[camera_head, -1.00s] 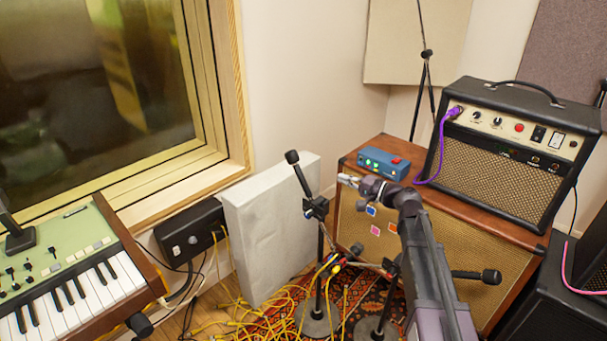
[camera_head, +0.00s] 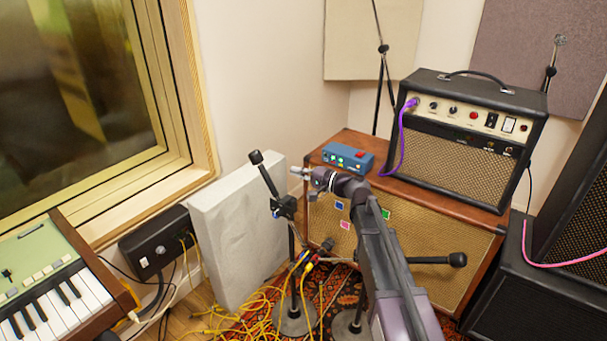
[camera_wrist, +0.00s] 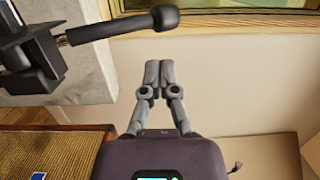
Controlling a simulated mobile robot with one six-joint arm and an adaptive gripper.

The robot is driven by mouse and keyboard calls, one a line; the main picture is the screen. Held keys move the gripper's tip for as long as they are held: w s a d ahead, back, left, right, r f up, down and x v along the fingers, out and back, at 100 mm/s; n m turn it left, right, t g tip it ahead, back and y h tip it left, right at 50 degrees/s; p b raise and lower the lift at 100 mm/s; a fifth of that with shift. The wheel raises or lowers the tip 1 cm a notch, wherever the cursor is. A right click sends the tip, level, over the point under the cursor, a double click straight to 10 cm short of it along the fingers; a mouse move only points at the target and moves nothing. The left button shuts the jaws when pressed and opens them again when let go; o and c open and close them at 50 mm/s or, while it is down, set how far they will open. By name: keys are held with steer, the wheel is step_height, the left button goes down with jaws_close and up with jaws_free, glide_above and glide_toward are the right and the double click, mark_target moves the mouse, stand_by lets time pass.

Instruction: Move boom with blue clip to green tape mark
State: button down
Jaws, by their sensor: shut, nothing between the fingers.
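A black microphone boom (camera_head: 266,178) tilts up and left from a dark clamp (camera_head: 285,207) on a stand in front of the grey panel. A small bluish spot shows at the clamp. In the wrist view the boom's microphone end (camera_wrist: 120,25) and clamp (camera_wrist: 40,62) are at upper left. A second boom (camera_head: 430,260) lies nearly level, low and right of my arm. A green tape mark (camera_head: 386,214) is on the cabinet front, with blue (camera_head: 339,206) and pink (camera_head: 345,225) marks. My gripper (camera_head: 300,171), its fingers together in the wrist view (camera_wrist: 152,68), is empty, right of the tilted boom.
The brown speaker cabinet (camera_head: 470,240) carries a blue pedal box (camera_head: 342,157) and an amplifier (camera_head: 465,135) with a purple cable. Yellow cables (camera_head: 250,310) tangle around the stand bases. The grey panel (camera_head: 225,240) stands behind the tilted boom. A keyboard (camera_head: 60,290) is at left.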

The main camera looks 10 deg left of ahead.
steer(key=x, duration=1)
steer(key=shift+w, duration=0.15)
steer(key=shift+w+f+p, duration=0.1)
steer(key=shift+w+p, duration=0.05)
steer(key=shift+p, duration=0.2)
